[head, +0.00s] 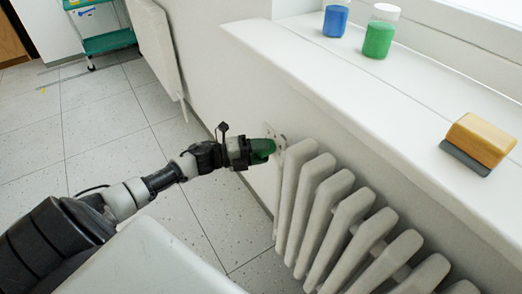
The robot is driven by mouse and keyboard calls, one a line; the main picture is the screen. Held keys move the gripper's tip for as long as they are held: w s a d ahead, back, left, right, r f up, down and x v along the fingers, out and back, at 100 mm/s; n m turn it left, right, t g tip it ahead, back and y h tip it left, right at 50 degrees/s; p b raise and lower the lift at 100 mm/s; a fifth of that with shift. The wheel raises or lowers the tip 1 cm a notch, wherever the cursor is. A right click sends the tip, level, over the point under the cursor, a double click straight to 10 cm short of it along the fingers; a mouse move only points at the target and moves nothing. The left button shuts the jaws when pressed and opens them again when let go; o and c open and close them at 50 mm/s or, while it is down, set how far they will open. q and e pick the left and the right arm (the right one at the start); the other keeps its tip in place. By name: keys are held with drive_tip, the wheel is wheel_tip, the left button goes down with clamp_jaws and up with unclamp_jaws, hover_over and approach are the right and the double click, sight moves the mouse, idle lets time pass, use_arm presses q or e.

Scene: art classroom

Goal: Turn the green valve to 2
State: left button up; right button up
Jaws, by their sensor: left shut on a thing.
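The green valve (263,149) sits at the upper left end of the white radiator (318,205), below the window sill. My left gripper (247,152) reaches in from the left and is shut on the green valve. The gripper covers part of the valve. Any numbers on the valve are too small or hidden to read. My right gripper is not in view.
On the white sill (330,75) stand a blue jar (335,20), a green jar (379,38) and a wooden-backed eraser (481,141). The radiator and the wall lie close to my gripper. A green cart (108,42) stands far back.

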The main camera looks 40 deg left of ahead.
use_arm(q)
drive_tip(key=o, duration=0.9)
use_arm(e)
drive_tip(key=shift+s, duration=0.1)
use_arm(q)
drive_tip(key=shift+s, duration=0.1)
drive_tip(key=p+v, duration=0.1)
drive_tip(key=v, duration=0.9)
drive_tip(key=shift+s+a, duration=0.2)
drive_tip(key=shift+a, duration=0.1)
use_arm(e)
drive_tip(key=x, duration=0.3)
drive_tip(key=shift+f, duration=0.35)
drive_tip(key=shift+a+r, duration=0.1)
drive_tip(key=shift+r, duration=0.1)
